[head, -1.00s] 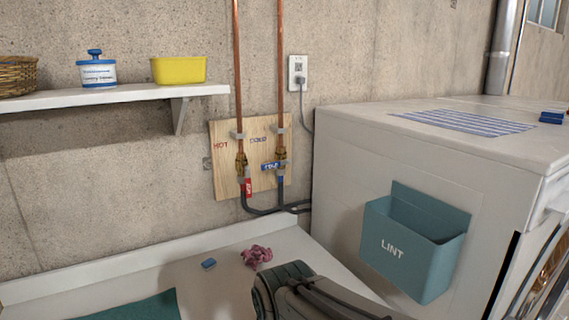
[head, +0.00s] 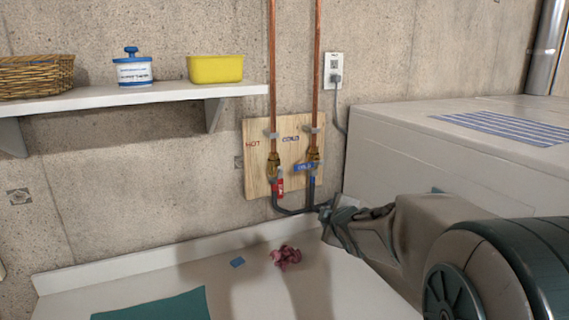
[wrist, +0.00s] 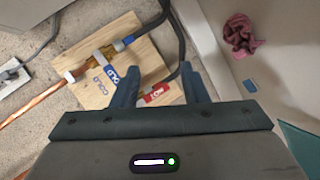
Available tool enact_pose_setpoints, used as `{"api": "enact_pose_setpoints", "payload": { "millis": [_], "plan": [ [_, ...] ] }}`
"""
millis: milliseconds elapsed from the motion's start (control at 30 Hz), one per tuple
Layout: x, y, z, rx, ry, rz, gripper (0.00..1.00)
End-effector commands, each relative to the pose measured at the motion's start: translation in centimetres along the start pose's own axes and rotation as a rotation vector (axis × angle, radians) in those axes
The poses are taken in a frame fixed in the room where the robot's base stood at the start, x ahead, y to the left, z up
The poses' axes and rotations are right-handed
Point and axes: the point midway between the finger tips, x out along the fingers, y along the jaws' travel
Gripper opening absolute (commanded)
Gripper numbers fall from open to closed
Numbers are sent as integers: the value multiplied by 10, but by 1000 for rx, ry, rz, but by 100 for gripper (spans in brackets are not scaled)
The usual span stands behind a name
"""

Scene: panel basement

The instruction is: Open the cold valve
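The cold valve (head: 313,155) is a brass fitting on the right copper pipe, on a wooden board. Its blue lever (head: 304,167), labelled COLD, lies crosswise to the pipe. It also shows in the wrist view (wrist: 112,76), left of my fingers. The hot valve (head: 272,163) is on the left pipe; its red lever (head: 278,187) points down along the pipe. My gripper (head: 338,212) is below and right of the cold valve, apart from it. In the wrist view its two fingers (wrist: 160,85) are spread with nothing held between them.
The wooden board (head: 256,135) is on the concrete wall. Dark hoses (head: 295,211) run below the valves near my gripper. A white machine (head: 400,150) stands right. A pink cloth (head: 286,256) and small blue block (head: 237,262) lie on the white surface below. A shelf (head: 130,97) is upper left.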

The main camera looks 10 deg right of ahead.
Motion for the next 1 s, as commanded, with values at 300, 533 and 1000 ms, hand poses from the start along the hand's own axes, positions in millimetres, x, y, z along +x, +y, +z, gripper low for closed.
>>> {"api": "enact_pose_setpoints", "payload": {
  "millis": [300, 533, 1000],
  "plan": [
    [37, 59, -29, -388, 316, 278, 40],
    [42, 70, -37, -453, 375, 345, 40],
    [102, 87, -68, -449, 376, 344, 40]
  ]
}}
